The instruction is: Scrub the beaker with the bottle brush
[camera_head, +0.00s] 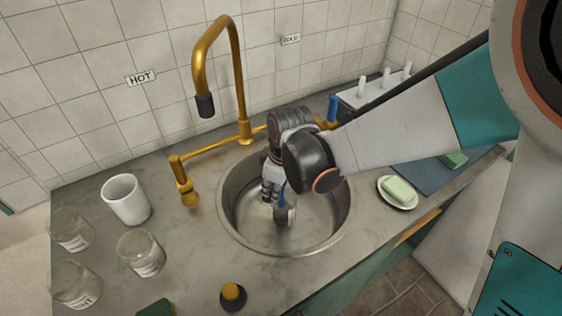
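My gripper (272,190) is down inside the round metal sink basin (232,226), fingers pointing downward. A slim blue part and a grey, roughly cylindrical thing (285,215) show right at and below the fingers. It may be the bottle brush, but it is small and partly hidden by my wrist, so I cannot tell whether the fingers grip it. Three clear glass beakers with white labels stand on the counter at the left: a back one (71,230), a front one (76,285) and one nearer the sink (141,253). None is in my gripper.
A brass tap (239,85) arches behind the basin. A knobbed brush (233,296) and a green sponge (156,308) lie in front. A soap dish (408,203), blue mat (425,172) and white-pegged rack (361,91) are right.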

